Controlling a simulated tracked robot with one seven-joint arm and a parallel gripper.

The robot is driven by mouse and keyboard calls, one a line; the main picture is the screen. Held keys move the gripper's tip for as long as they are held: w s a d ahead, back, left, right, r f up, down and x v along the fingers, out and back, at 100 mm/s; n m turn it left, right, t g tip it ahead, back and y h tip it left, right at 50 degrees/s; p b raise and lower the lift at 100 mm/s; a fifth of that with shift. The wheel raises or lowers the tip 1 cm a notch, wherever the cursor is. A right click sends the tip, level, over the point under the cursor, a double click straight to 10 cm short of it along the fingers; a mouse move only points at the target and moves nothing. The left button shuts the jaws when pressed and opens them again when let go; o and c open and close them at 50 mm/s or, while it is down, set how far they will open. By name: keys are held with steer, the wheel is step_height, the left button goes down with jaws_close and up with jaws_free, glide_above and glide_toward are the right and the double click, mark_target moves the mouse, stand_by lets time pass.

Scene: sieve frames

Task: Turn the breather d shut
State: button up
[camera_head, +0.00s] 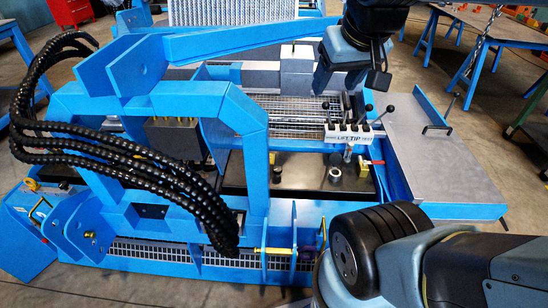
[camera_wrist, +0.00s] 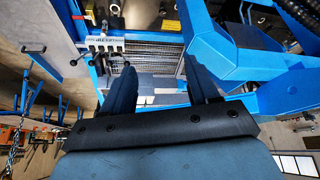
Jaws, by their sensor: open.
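No part is readably marked as breather d, and I cannot tell which fitting it is. Several small fittings stand on the dark tray inside the blue frame in the head view: a silver round cap (camera_head: 335,174), a fitting with a red and yellow part (camera_head: 365,166) and a small upright one (camera_head: 348,151). Just behind them is a white lever block (camera_head: 354,134) marked LIFT TIP, which also shows in the wrist view (camera_wrist: 104,44). My gripper (camera_wrist: 162,72) is open and empty, with two dark fingers apart. In the head view my wrist hangs above and behind the lever block.
Black-knobbed levers (camera_head: 368,107) rise from the block. A blue arched frame (camera_head: 245,115) and black hoses (camera_head: 100,140) stand to the left. A grey side table (camera_head: 430,150) lies to the right. A wire mesh (camera_wrist: 155,50) shows beyond my fingers.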

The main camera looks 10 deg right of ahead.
steer(key=shift+o, duration=0.7)
steer(key=w+f+n, duration=0.2)
steer(key=w, duration=0.5)
steer(key=w+f+n+g, duration=0.1)
steer(key=w+f+n, duration=0.1)
steer(key=w, duration=0.5)
steer(key=shift+n+g, duration=0.3)
steer(key=shift+n, duration=0.1)
steer(key=n+g, duration=0.4)
steer(key=n, duration=0.9)
glide_above(278, 169)
step_height(278, 169, down, 40)
steer(key=r, duration=0.1)
step_height(278, 169, down, 15)
steer(key=shift+d+f, duration=0.1)
steer(key=shift+c, duration=0.5)
steer(key=c, duration=0.9)
steer(key=shift+d, duration=0.35)
steer(key=shift+c, duration=0.3)
steer(key=shift+a+m, duration=0.3)
steer(key=shift+a, duration=0.05)
